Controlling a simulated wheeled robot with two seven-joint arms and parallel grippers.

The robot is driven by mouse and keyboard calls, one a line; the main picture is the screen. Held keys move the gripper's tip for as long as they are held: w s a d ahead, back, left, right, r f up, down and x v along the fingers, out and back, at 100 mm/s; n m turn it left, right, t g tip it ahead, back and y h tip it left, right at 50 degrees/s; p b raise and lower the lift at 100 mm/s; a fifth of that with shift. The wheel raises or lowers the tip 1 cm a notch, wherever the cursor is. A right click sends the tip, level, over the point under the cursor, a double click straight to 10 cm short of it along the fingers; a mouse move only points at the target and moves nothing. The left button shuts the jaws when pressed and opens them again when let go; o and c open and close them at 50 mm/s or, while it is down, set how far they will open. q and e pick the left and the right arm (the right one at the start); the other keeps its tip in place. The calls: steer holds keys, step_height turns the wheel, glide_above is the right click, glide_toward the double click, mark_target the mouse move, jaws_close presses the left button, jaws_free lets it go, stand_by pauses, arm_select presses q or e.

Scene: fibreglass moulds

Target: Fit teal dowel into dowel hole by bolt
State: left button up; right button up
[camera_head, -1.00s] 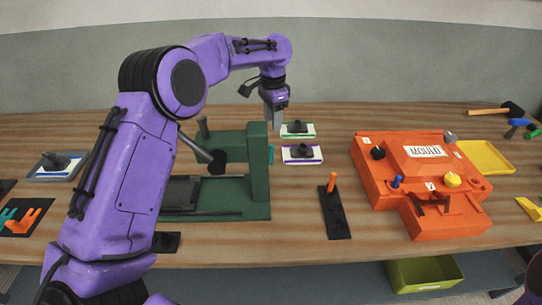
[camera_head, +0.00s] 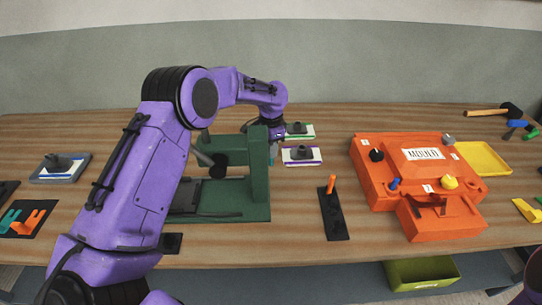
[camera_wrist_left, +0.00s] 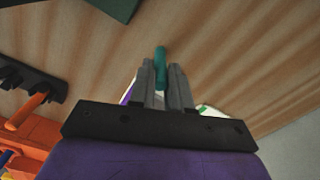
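My left gripper (camera_wrist_left: 161,74) is shut on the teal dowel (camera_wrist_left: 161,62), which sticks out beyond the fingertips in the left wrist view. In the head view my left arm reaches over the green clamp frame (camera_head: 259,178). The orange mould (camera_head: 439,229) stands to the right, well apart from the gripper. It carries a blue peg (camera_head: 395,183), a yellow knob (camera_head: 449,182), a black knob (camera_head: 376,155) and a grey knob (camera_head: 448,139). I cannot make out the dowel hole. My right gripper is out of view.
A black plate with an orange peg (camera_head: 331,185) stands between clamp frame and mould. Two small trays lie behind the frame, one purple-edged (camera_head: 302,162). A yellow tray (camera_head: 487,157) and a hammer (camera_head: 488,113) are at the right. A green bin (camera_head: 422,284) sits below the front edge.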

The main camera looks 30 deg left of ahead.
arm_select(q)
jaws_close()
steer(key=shift+r, duration=0.15)
